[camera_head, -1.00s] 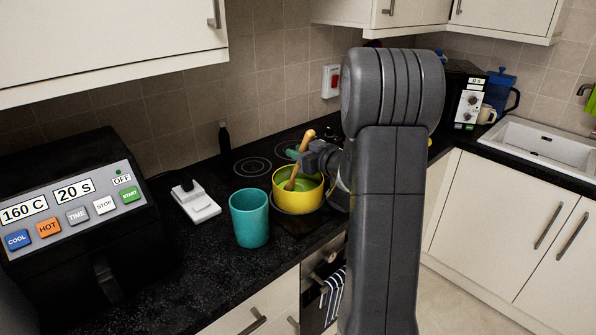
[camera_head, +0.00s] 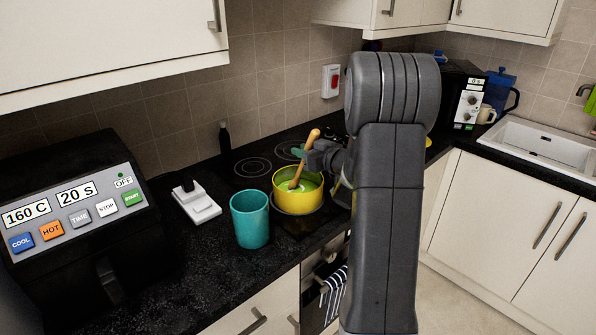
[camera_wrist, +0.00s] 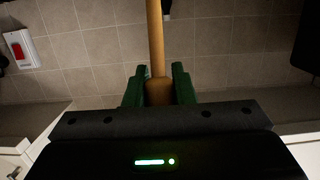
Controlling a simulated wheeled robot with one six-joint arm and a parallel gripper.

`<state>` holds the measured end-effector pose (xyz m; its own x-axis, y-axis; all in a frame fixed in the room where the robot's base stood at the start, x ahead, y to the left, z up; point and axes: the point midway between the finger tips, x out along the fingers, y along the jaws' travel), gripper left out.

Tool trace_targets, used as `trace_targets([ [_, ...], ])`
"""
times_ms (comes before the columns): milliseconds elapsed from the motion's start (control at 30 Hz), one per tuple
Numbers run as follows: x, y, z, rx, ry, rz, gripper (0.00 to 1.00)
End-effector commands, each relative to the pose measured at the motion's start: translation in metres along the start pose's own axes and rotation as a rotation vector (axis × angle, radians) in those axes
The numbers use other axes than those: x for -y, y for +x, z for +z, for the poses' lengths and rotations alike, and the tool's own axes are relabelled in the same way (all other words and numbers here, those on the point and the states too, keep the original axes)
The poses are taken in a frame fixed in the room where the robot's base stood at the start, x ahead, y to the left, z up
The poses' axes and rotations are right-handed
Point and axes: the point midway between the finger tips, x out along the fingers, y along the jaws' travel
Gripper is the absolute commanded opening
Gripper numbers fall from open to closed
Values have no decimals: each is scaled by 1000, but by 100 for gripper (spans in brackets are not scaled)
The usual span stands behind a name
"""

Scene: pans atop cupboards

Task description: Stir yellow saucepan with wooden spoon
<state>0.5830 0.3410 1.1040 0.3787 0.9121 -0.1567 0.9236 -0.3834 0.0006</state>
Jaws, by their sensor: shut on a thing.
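The yellow saucepan (camera_head: 297,200) stands upright on the hob in the head view, with pale green contents (camera_head: 310,182) inside. The wooden spoon (camera_head: 303,158) leans into the saucepan, its handle slanting up to the right and its lower end down in the contents. My gripper (camera_head: 303,153) is above the saucepan's far right side, shut on the spoon's handle. In the wrist view, the green fingers of my gripper (camera_wrist: 159,88) are on both sides of the spoon's handle (camera_wrist: 155,40). The saucepan is not visible in the wrist view.
A teal cup (camera_head: 250,220) stands close left of the saucepan. A white switch box (camera_head: 197,203) and a black appliance with coloured buttons (camera_head: 85,225) are further left. A dark bottle (camera_head: 224,137) stands near the wall. A wall switch (camera_head: 331,80) is behind the hob.

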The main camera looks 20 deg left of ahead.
Motion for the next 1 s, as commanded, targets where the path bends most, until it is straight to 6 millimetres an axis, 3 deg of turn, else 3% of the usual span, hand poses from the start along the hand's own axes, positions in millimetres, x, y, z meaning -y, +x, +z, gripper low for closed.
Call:
trace_targets([
  [267,0,-4,-7,-1,-1,0,0],
  [1000,0,-35,-58,-1,-1,0,0],
])
